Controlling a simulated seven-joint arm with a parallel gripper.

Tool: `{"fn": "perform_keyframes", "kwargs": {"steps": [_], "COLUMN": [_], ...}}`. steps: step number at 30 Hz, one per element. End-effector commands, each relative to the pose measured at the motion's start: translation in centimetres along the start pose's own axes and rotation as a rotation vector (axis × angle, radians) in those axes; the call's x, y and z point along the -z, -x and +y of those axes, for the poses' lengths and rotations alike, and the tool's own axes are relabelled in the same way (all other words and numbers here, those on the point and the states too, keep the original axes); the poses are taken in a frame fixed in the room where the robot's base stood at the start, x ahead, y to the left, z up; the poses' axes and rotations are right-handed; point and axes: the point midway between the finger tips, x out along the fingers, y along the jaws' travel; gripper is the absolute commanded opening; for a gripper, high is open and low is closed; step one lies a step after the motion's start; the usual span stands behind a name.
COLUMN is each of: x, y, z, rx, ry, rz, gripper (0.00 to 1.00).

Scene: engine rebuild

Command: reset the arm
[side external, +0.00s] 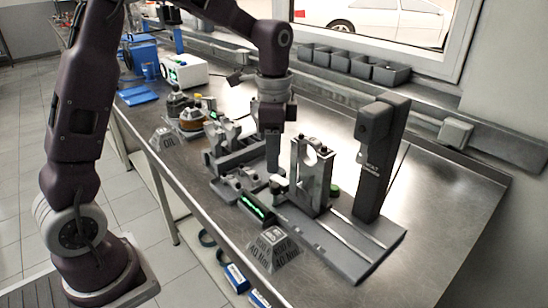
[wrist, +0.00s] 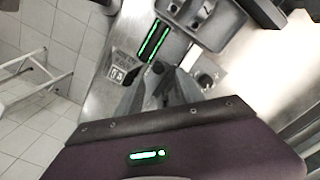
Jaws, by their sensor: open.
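My arm reaches over the steel bench in the side view. My gripper (side external: 273,172) points down between a grey machined block (side external: 222,160) and an upright grey bracket (side external: 298,165) with a round opening. In the wrist view, the grey fingers of my gripper (wrist: 160,82) are apart with nothing visible held between them. A small unit with green-lit strips (wrist: 153,42) lies just beyond them. I cannot tell whether the fingers touch anything below.
A tall dark post (side external: 382,155) stands right of the bracket on a railed base plate (side external: 345,240). A torque sign block (side external: 272,250) sits at the bench's front edge. Dark bins (side external: 355,65) line the window side. The bench's right end (side external: 450,190) is clear.

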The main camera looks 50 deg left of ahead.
Motion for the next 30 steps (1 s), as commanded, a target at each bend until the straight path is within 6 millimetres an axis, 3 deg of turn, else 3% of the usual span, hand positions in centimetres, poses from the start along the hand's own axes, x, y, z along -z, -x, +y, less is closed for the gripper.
{"fn": "perform_keyframes", "kwargs": {"steps": [2,5,9,12,16,21,30], "x": [-0.3,-1.8,-6.1,-9.5,-12.6,-13.9,-14.0], "y": [0.8,4.0,8.5,9.5,8.9,8.1,8.1], "z": [0.5,3.0,9.3,13.6,17.4,19.1,19.1], "rx": [0.014,0.069,0.161,0.195,0.199,0.189,0.188], "ry": [0.018,0.114,0.349,0.519,0.681,0.766,0.769], "rz": [0.009,0.051,0.176,0.285,0.403,0.466,0.466], "gripper": [0.45,0.45,0.45,0.45,0.45,0.45,0.45]}}
